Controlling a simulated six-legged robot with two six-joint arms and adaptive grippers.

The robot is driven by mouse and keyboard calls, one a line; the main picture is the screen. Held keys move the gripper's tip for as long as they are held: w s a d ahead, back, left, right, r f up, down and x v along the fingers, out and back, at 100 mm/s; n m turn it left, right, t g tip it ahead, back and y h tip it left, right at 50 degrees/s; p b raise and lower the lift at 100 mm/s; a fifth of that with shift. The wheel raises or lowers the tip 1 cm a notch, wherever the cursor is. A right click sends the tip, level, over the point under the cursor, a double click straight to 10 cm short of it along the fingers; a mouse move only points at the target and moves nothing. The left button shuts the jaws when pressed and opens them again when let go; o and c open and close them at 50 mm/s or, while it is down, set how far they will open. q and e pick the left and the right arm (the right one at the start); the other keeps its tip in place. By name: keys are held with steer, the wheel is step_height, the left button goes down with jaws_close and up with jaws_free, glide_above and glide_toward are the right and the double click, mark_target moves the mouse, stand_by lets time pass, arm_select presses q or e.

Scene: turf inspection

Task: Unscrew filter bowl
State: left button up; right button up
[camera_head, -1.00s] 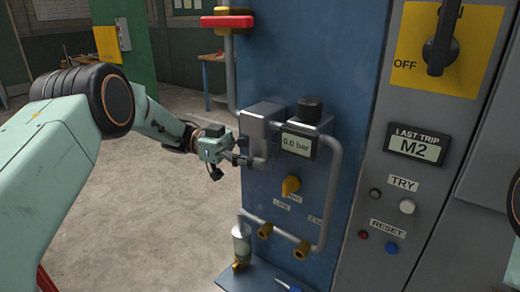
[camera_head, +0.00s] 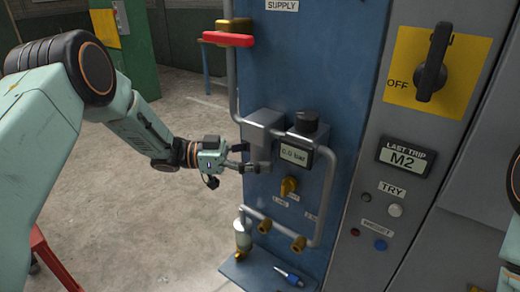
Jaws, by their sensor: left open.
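A grey block-shaped housing (camera_head: 266,131) is fixed to the blue panel, with a short grey rounded part (camera_head: 262,156) under it. My left gripper (camera_head: 248,167) is open at the left of this part, its fingertips at or very near it. I cannot tell whether they touch it or reach around it. Lower down, a pale cylindrical bowl (camera_head: 243,240) with brass fittings hangs upright at the left end of the lower pipe, above the shelf. My left gripper is well above it. I cannot tell for sure which part is the filter bowl. My right gripper is not in view.
A gauge (camera_head: 298,153) reading about 0.0 bar, a yellow knob (camera_head: 289,186) and grey piping stand out from the panel. A red-handled valve (camera_head: 228,39) is above. A blue pen-like object (camera_head: 289,277) lies on the shelf. Open floor lies left; a red stool (camera_head: 50,262) stands lower left.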

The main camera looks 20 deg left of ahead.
arm_select(q)
steer(key=shift+r+n+t+p, duration=0.1)
steer(key=shift+n+t+p, duration=0.4)
steer(key=shift+t, duration=0.2)
steer(key=n+t+y+p, duration=0.1)
steer(key=t, duration=0.1)
steer(key=shift+n+t+y+p, duration=0.3)
steer(key=shift+n+p, duration=0.1)
steer(key=shift+n+t+y, duration=0.3)
steer(key=shift+n+t, duration=0.1)
steer(key=shift+t, duration=0.2)
steer(key=shift+s+n+t+y+p, duration=0.1)
steer(key=shift+n+t+y+p, duration=0.3)
steer(key=shift+n+t+y, duration=0.7)
steer(key=shift+n+t, duration=0.1)
steer(key=shift+t, duration=0.3)
